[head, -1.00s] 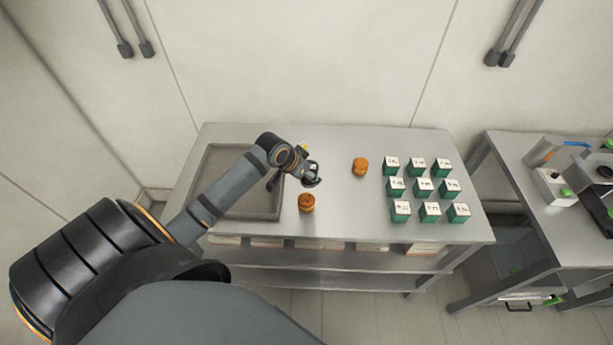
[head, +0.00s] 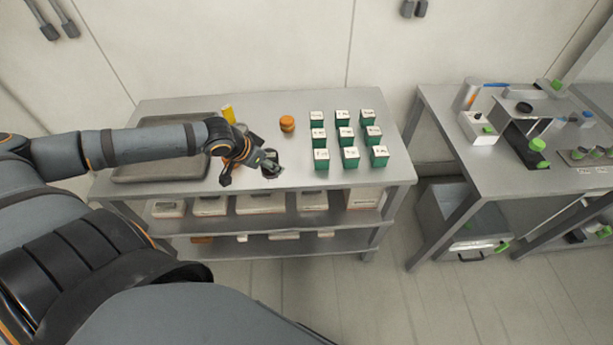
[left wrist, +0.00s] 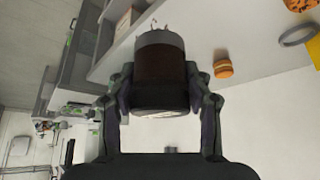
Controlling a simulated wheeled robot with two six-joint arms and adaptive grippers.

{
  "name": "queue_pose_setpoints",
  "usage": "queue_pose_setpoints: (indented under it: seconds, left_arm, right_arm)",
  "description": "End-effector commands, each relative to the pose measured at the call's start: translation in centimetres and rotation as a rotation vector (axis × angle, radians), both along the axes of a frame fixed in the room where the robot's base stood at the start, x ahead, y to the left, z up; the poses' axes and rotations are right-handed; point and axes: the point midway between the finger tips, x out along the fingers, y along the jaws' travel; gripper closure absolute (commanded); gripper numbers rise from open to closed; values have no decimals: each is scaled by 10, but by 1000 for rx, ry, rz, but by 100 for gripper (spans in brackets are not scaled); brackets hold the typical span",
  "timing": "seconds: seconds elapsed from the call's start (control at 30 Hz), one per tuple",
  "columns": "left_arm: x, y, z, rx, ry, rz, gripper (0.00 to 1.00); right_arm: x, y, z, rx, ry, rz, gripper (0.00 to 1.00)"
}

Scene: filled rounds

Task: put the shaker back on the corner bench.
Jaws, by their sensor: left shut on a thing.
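The shaker (left wrist: 162,62), a dark brown cylinder with a grey end, fills the middle of the left wrist view. My left gripper (left wrist: 160,92) is shut around its sides. In the head view my left gripper (head: 250,168) is over the front part of the middle steel table (head: 240,184); the shaker is largely hidden there by the gripper and is hard to make out. Another steel bench (head: 468,176) stands on the right with lab items on it; I cannot tell from the pictures which one is called the corner bench. My right gripper is not in view.
Several green-and-white labelled boxes (head: 346,138) stand in rows on the middle table. An orange burger-like round (head: 287,124) and a yellow item (head: 228,115) are behind my gripper. A grey tray (head: 160,173) lies at left. A floor gap separates the benches.

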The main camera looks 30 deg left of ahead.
Motion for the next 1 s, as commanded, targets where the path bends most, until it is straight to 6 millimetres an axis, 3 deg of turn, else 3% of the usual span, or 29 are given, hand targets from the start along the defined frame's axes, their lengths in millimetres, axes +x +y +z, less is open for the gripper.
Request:
queue_pose_setpoints:
  seconds: [0.2, 0.3, 0.47, 0.7, 0.9, 1.0]
  left_arm:
    - [0, -1, -2, 0, -1, -1, 84]
    - [6, 1, -11, 0, -6, 3, 84]
    - [24, 4, -25, -1, -9, 2, 84]
    - [47, 6, -27, -13, -9, -2, 84]
    - [78, 15, -31, -11, -7, 3, 84]
    - [97, 19, -47, -11, 0, 2, 84]
  right_arm:
    - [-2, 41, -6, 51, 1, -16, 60]
    - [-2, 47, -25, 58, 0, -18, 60]
    - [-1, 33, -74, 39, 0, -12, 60]
    - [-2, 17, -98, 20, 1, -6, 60]
    - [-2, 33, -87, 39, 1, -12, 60]
    - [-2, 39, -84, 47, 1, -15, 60]
